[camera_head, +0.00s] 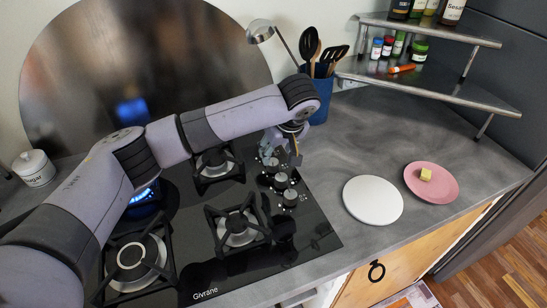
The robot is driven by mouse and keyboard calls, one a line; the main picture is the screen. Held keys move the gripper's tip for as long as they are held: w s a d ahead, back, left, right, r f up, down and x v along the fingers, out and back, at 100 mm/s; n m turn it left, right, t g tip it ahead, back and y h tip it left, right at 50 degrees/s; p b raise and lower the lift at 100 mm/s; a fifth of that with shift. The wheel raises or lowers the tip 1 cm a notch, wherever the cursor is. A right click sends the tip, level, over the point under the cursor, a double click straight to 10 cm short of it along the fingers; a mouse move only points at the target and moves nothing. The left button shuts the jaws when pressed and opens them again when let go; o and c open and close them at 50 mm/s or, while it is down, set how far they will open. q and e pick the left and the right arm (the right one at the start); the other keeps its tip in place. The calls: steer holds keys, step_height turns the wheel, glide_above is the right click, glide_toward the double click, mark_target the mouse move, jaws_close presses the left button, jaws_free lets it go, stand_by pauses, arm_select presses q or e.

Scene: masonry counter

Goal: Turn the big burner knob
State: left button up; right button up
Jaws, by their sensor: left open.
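The black glass cooktop (190,215) has a row of round metal knobs along its right side. The nearest knob (290,198) and the middle knob (281,180) show clearly. A further knob (267,157) is close to my left gripper and partly covered by it. I cannot tell which knob is for the big burner. My left gripper (283,148) is open and points down above the far end of the knob row. I cannot tell whether it touches a knob. A blue flame (143,195) shows at the back left burner, partly behind my arm. My right gripper is not in view.
Pan supports stand around a front burner (238,230) and a back burner (213,163). A blue utensil holder (319,105) stands behind my gripper. A white plate (372,200) and a pink plate (432,182) lie right. A metal shelf (430,88) holds jars. The counter between is clear.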

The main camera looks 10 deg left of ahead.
mark_target(273, 161)
arm_select(q)
steer(key=x, duration=0.6)
steer(key=shift+f+p, duration=0.2)
steer(key=shift+p, duration=0.1)
steer(key=shift+c, duration=0.2)
steer(key=c, duration=1.1)
